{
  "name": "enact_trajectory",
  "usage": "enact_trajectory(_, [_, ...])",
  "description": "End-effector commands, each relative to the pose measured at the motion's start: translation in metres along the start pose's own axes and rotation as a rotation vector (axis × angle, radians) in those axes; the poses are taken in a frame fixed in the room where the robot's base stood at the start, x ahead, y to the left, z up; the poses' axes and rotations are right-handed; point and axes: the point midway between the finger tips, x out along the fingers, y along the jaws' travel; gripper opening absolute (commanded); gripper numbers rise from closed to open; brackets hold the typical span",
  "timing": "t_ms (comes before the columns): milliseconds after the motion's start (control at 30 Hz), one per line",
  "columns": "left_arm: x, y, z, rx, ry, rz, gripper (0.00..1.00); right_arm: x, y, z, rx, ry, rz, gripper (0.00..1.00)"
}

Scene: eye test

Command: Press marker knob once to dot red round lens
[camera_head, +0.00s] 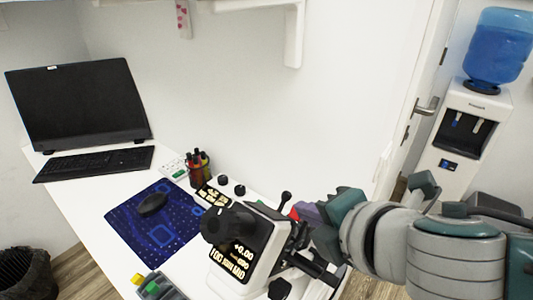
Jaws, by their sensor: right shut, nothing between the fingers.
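A white lens-measuring device (262,262) with a black eyepiece (226,226) and a lit display stands at the desk's front right. A black-tipped lever (286,197) rises from its back; other black knobs are on its right side. I cannot tell which is the marker knob. A small red patch (294,214) shows behind the device; I cannot tell whether it is the red round lens. My right gripper (322,222) is shut and empty, just right of the device's upper part. Its tips are partly hidden and contact is unclear. My left gripper is not in view.
A purple item (308,213) lies by my right gripper. Behind the device are black knobs (239,190) and a pen cup (199,164). A blue mat (158,222) with a mouse, a keyboard (95,163) and a monitor (78,103) occupy the left.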

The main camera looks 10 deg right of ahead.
Motion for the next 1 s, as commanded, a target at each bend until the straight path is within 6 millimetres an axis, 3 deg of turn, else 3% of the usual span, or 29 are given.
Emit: enact_trajectory(1000, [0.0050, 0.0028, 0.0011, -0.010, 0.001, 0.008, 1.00, 0.0084, -0.0062, 0.0060, 0.000, -0.001, 0.000, 0.00])
